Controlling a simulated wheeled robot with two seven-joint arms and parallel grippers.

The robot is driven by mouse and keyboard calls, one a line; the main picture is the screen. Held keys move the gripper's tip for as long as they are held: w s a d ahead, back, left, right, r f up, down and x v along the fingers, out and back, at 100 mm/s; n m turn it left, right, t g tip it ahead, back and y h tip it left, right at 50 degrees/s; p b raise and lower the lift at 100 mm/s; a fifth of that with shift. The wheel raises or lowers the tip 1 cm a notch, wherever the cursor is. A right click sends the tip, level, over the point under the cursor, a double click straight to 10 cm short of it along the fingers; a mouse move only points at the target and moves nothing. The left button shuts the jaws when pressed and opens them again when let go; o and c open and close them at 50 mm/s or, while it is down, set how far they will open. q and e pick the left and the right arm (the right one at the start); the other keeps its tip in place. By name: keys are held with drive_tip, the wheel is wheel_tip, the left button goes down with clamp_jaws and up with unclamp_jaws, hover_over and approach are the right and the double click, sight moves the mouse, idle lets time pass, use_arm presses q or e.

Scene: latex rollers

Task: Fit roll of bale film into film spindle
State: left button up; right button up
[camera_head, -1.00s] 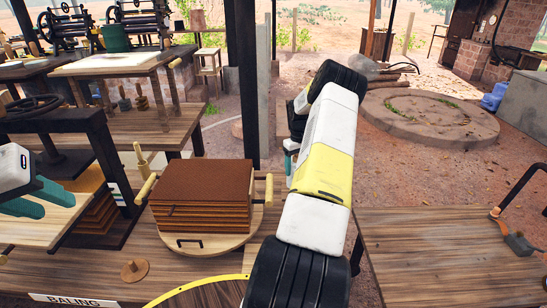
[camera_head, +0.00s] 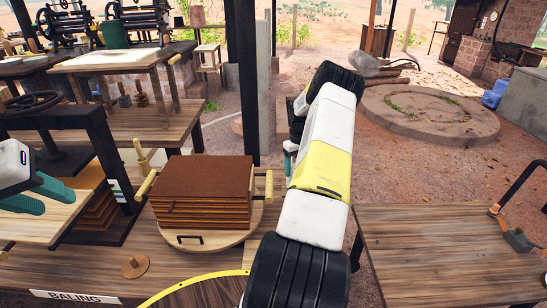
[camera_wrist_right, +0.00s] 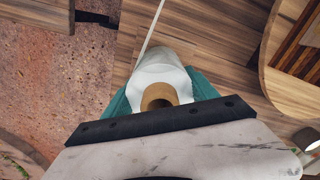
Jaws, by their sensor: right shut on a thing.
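The roll of bale film (camera_wrist_right: 168,75) is white with a brown cardboard core, and its open core end faces the right wrist camera. My right gripper (camera_wrist_right: 160,98) is shut on it, with a teal finger on each side. My left gripper (camera_head: 38,195) is open and empty over a board at the left. I cannot tell for sure which thing is the film spindle. A small brown disc with a knob (camera_head: 136,266) lies on the baling table.
A stack of brown sheets (camera_head: 206,178) rests on a round board with handles on the baling table (camera_head: 60,268). A wooden peg (camera_head: 142,158) stands behind it. A dark post (camera_head: 241,80) rises behind the table.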

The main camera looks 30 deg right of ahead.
drive_tip(key=o, duration=1.8)
drive_tip(key=shift+f, duration=0.1)
